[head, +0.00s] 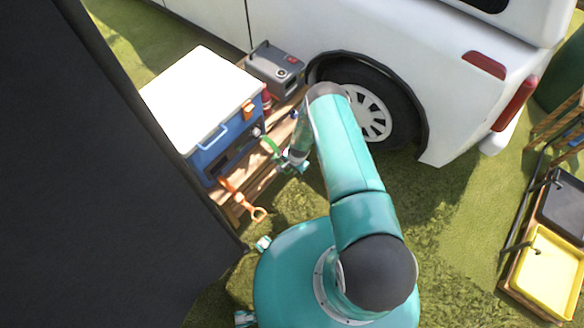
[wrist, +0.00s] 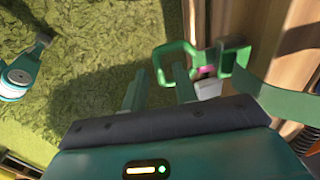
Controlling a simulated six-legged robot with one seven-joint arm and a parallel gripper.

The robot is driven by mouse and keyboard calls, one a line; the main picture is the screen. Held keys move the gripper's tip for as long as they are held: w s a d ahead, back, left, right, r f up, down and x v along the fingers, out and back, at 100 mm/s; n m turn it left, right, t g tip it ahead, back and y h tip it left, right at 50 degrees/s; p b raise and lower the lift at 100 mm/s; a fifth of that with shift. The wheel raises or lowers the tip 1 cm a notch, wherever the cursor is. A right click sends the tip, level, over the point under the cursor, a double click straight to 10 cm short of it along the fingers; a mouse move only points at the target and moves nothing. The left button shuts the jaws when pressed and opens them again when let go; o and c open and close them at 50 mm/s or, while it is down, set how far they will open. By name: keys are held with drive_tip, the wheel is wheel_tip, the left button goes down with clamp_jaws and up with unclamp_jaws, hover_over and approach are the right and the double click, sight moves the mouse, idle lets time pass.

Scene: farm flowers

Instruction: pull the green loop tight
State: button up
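The green loop (wrist: 162,62) is a rounded strap handle at the edge of a wooden surface in the wrist view. A wide green strap (wrist: 282,100) runs beside it to the right. In the head view the green loop (head: 269,145) hangs at the front of the blue cooler. My gripper (wrist: 158,82) has its two fingers apart, with a gap between them. In the head view my gripper (head: 297,163) is just right of the loop, partly hidden by my arm.
The blue cooler (head: 212,150) with a white lid stands on a wooden pallet (head: 262,180). An orange strap with a loop (head: 258,213) hangs at its front. A grey box (head: 276,68) stands behind, and a white van (head: 350,35) is beyond. Grass in front is open.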

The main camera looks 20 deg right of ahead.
clamp_jaws()
drive_tip(key=shift+s+d, duration=0.8)
drive_tip(key=shift+s, duration=0.25)
drive_tip(key=shift+s+d, duration=0.75)
drive_tip(key=shift+s, duration=0.25)
drive_tip(key=shift+o, duration=0.9)
unclamp_jaws()
wheel_tip(320, 180, up, 14)
drive_tip(key=s+d, duration=0.1)
drive_tip(key=shift+s+d+f, duration=0.15)
drive_tip(key=shift+s, duration=0.25)
